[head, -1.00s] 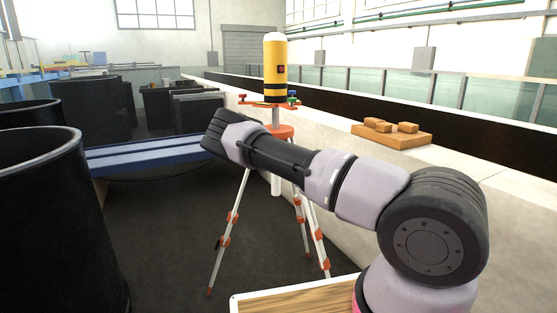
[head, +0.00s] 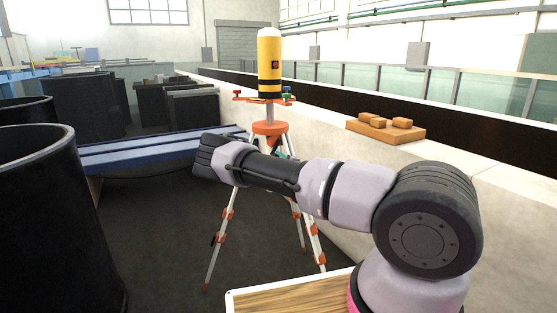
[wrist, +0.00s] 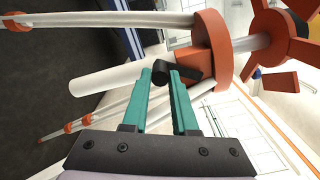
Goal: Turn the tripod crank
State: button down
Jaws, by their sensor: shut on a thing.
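The tripod (head: 268,129) stands upright on the floor, with an orange head and white legs with orange clamps. A yellow cylinder with black bands (head: 269,65) sits on top of it. In the wrist view the tripod's orange head (wrist: 208,48) is at upper right. The crank's black knob (wrist: 160,68) sits between the teal fingertips of my gripper (wrist: 160,76), which is shut on it. A dark crank arm (wrist: 188,66) runs from there toward the orange head. In the head view my arm hides most of the gripper and the crank; a bit of teal shows behind it.
A concrete wall ledge (head: 455,158) runs along the right, with a wooden board (head: 385,133) holding small blocks. Large black tubs (head: 45,215) stand at left. A blue beam (head: 150,152) lies behind the tripod. The dark floor left of the tripod is clear.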

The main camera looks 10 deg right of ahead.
jog(key=c, duration=0.7)
grip_release()
jog(key=v, duration=1.1)
